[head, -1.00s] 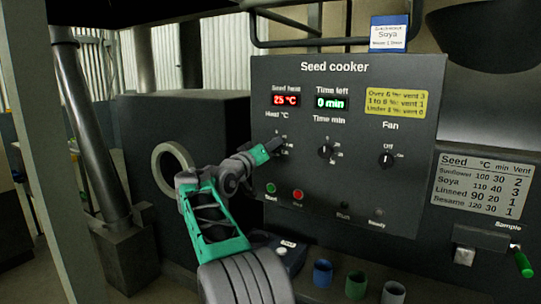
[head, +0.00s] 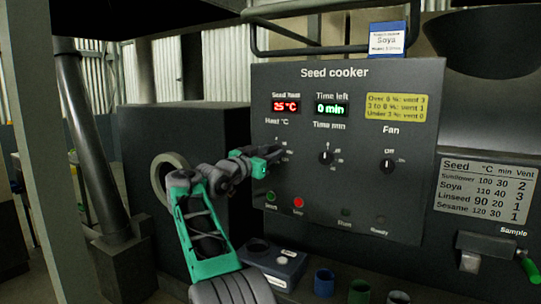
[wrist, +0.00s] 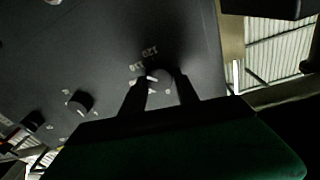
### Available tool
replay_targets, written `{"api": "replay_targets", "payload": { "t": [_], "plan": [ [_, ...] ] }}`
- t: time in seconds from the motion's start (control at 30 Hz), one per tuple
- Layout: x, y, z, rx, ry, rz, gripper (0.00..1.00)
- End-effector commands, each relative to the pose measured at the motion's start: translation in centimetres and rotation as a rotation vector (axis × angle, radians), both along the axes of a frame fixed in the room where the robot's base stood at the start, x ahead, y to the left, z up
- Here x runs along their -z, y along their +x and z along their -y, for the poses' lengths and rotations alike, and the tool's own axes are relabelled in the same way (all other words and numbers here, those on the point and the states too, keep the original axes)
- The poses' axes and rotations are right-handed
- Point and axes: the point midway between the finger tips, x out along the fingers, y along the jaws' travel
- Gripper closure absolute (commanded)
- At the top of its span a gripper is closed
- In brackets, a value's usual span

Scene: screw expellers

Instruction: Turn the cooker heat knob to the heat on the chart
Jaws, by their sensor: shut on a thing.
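The heat knob (head: 279,147) is the left dial on the grey Seed cooker panel (head: 390,217), under the "Heat °C" label. My gripper (head: 274,156) is at it and hides most of it. In the wrist view my two dark fingers (wrist: 160,88) are shut on the sides of the round knob (wrist: 161,77). The printed numbers 110 and 120 show just beyond it; the pointer's exact setting cannot be told. The chart (head: 484,190) on the right lists Soya at 110 °C, 40 min, vent 3. A blue-topped card (head: 387,40) above reads Soya.
The red display (head: 286,106) reads 25 °C and the green one (head: 331,109) 0 min. The time knob (head: 326,157) and fan knob (head: 387,166) are to the right. Green (head: 271,197) and red (head: 298,202) buttons sit below. Several cups stand in front.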

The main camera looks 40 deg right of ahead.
Motion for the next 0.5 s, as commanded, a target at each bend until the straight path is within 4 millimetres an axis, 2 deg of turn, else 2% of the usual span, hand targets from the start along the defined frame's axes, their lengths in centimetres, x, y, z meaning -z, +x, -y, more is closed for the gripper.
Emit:
{"api": "replay_targets", "payload": {
  "t": [0.5],
  "plan": [
    [0.1, 0.05, -0.01, 0.0, 0.013, 0.031, 1.0]
  ]
}}
